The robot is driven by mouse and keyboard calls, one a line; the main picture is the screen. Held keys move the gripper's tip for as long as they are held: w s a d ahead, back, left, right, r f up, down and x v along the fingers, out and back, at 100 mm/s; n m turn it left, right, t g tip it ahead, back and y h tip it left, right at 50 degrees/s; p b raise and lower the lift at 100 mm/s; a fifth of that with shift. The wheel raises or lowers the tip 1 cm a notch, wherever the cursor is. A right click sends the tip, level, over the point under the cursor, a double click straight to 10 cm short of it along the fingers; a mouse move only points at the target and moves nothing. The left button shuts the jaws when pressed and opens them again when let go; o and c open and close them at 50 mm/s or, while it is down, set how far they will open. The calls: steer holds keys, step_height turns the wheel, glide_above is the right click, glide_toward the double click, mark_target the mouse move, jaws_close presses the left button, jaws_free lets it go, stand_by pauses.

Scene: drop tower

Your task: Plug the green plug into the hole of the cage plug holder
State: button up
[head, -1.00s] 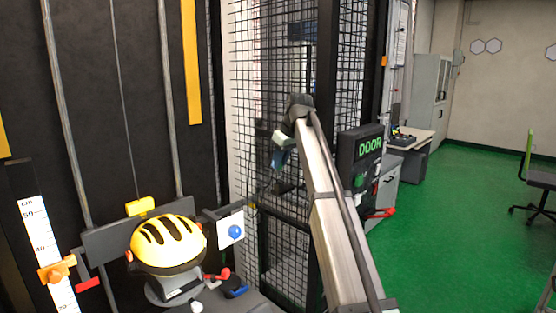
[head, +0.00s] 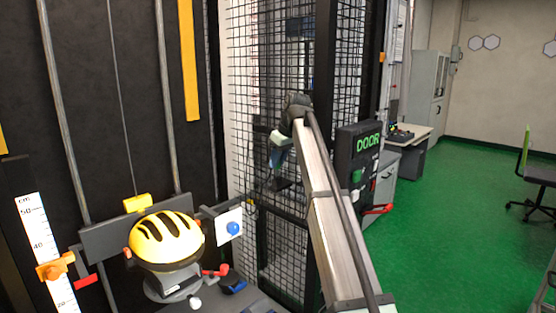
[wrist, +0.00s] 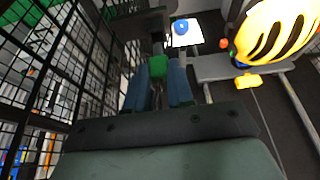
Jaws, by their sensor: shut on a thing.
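The green plug (wrist: 158,67) is held between the two blue fingers of my gripper (wrist: 160,82) in the wrist view. In the head view my gripper (head: 277,170) hangs at the end of the arm, in front of the black wire cage (head: 265,95); the plug cannot be made out there. I cannot clearly pick out the cage plug holder or its hole in either view.
A yellow helmet (head: 167,239) sits on a stand at lower left, with a white plate bearing a blue knob (head: 234,228) beside it. A black DOOR panel (head: 357,150) stands right of my arm. Green floor (head: 440,230) is open at right.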

mark_target(279, 167)
steer(key=shift+f, duration=0.5)
steer(key=shift+f, duration=1.05)
steer(key=shift+f, duration=0.3)
stand_by(0.4)
steer(key=o, duration=0.9)
steer(key=shift+o, duration=0.2)
steer(key=shift+r, duration=0.15)
steer(key=v, duration=1.3)
steer(key=shift+r, duration=0.25)
steer(key=shift+s+d, duration=0.1)
steer(key=shift+d, duration=0.05)
